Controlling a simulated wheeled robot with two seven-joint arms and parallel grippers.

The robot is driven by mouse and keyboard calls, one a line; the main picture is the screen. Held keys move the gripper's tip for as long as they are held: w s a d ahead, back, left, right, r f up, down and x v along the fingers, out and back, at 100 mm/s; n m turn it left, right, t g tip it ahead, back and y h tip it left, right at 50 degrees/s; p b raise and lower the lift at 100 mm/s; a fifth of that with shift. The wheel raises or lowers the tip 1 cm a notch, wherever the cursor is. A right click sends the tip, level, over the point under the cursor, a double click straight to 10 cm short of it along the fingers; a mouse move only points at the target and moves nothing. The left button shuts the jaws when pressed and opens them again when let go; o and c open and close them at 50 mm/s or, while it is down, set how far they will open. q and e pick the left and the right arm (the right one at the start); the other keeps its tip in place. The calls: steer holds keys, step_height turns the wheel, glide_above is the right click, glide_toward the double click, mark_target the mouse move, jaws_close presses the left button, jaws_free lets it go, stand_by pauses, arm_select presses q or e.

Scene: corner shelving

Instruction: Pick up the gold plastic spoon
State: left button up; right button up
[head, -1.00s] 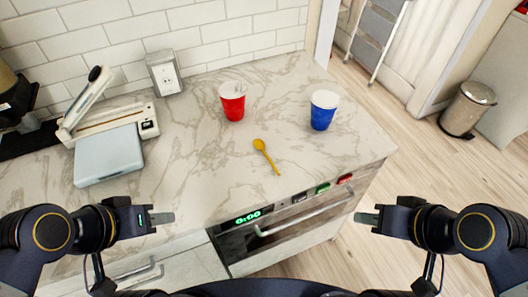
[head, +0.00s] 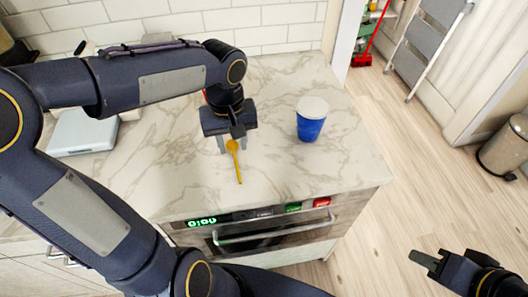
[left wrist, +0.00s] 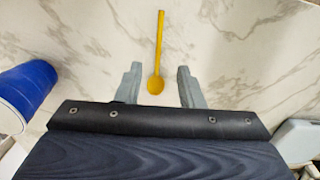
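The gold plastic spoon (head: 237,163) lies on the marble counter with its bowl toward the back and its handle toward the front edge. In the left wrist view the spoon (left wrist: 159,50) has its bowl between the fingertips, with a gap on both sides. My left gripper (head: 233,146) is open and points down over the bowl end; it also shows in the left wrist view (left wrist: 158,86). I cannot tell its exact height above the counter. My right gripper (head: 424,260) is off the counter at the lower right, partly out of frame; its finger opening is unclear.
A blue cup (head: 311,120) stands on the counter to the right of my left gripper. A red cup (head: 206,96) is almost wholly hidden behind my left arm. A grey-blue flat device (head: 83,133) is at the left. The counter front is clear.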

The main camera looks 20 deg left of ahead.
mark_target(236, 164)
arm_select(q)
steer(key=f, duration=0.7)
steer(key=shift+w+f, duration=0.2)
steer(key=shift+f, duration=0.2)
steer(key=shift+c, duration=0.3)
jaws_close()
